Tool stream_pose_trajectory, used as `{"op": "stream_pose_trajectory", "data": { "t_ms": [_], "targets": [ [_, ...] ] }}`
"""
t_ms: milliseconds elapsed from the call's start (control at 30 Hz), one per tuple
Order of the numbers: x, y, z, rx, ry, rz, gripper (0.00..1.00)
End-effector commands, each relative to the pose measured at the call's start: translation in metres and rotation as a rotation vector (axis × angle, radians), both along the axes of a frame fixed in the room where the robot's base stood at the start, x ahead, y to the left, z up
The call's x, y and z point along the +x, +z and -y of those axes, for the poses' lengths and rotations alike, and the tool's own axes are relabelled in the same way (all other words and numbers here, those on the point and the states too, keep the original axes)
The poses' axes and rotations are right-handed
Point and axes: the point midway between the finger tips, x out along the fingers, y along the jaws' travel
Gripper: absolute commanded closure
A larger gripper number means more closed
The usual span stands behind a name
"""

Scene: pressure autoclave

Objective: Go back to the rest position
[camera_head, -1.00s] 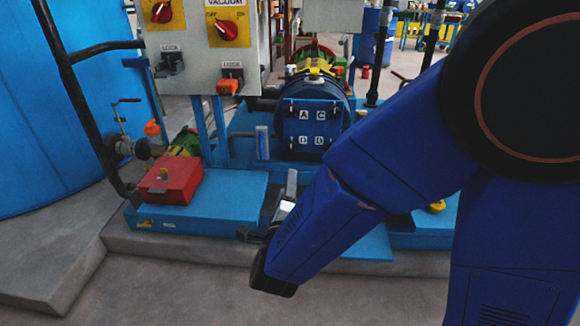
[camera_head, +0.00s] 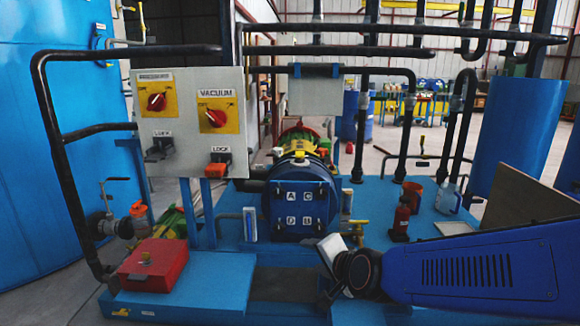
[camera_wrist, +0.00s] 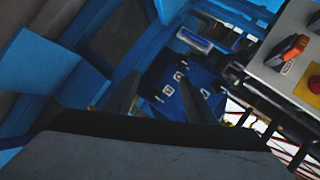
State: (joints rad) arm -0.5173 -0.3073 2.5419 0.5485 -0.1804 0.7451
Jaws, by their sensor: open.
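My arm (camera_head: 460,270) reaches in from the lower right of the head view, with my gripper (camera_head: 328,296) low in front of the machine. In the wrist view, the two dark fingers of my gripper (camera_wrist: 158,90) stand apart with nothing between them. Beyond them is the blue round door (camera_wrist: 180,85) marked with letters. The same door (camera_head: 300,207) is in the middle of the head view, left of and above my gripper. The gripper appears apart from it. The fingertips are hard to make out in the head view.
A control panel (camera_head: 188,105) with red knobs and lock switches stands left of the door. A red box (camera_head: 152,263) sits on the blue base at lower left. A red bottle (camera_head: 401,220) and a brown board (camera_head: 525,205) are at right. Black pipes (camera_head: 400,48) cross overhead.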

Motion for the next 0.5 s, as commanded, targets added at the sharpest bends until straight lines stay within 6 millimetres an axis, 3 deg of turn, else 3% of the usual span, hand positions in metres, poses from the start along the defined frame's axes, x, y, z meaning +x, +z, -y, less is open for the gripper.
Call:
{"op": "stream_pose_trajectory", "data": {
  "t_ms": [267,500],
  "targets": [
    [-0.059,0.005,0.077,-0.348,0.219,-0.061,0.49],
    [-0.133,-0.002,0.153,-0.659,0.393,-0.175,0.49]
  ]
}}
